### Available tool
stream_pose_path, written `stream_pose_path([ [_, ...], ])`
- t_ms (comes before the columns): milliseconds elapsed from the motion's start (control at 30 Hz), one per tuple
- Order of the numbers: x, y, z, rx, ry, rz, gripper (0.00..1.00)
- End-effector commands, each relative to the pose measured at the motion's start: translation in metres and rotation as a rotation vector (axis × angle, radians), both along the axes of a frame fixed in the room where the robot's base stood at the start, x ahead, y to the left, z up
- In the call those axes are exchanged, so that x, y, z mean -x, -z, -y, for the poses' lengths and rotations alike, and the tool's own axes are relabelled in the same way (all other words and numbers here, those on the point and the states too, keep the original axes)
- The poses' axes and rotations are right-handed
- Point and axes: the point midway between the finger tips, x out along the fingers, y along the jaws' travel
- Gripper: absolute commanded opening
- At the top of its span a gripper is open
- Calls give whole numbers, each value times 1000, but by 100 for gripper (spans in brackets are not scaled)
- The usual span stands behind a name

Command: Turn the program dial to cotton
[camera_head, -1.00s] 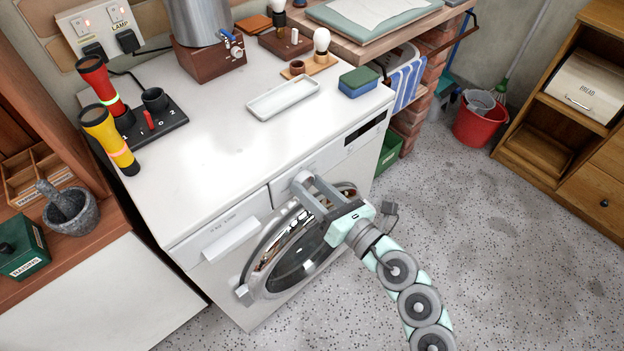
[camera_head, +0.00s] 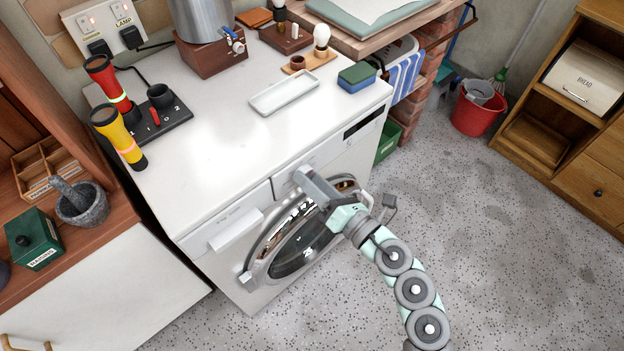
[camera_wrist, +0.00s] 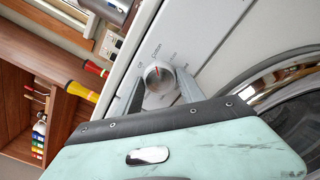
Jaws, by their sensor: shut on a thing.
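In the wrist view, the round pale program dial (camera_wrist: 158,77) sits on the white panel between my gripper's fingers. A red pointer mark on it points up the picture, toward small printing that looks like "Cotton". Other small labels around it are hard to read. My gripper (camera_wrist: 160,88) is shut on the dial, one finger on each side. In the head view my gripper (camera_head: 302,174) is at the upper front panel and hides the dial.
The detergent drawer (camera_head: 236,230) is left of my gripper. On the top stand a white tray (camera_head: 284,93), a sponge (camera_head: 357,77), and yellow (camera_head: 118,137) and red (camera_head: 108,82) torches. A red bucket (camera_head: 476,110) stands on the floor at right. The floor in front is clear.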

Motion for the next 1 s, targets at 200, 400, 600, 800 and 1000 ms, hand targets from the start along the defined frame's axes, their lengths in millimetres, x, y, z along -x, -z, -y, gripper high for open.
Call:
stream_pose_path([
  [200, 0, 0, 0, 1, 0, 1, 53],
  [400, 0, 0, 0, 1, 0, 1, 68],
  [600, 0, 0, 0, 1, -1, 0, 68],
  [800, 10, 0, 9, 1, 1, -1, 68],
  [1000, 36, -1, 34, 0, 6, -2, 68],
])
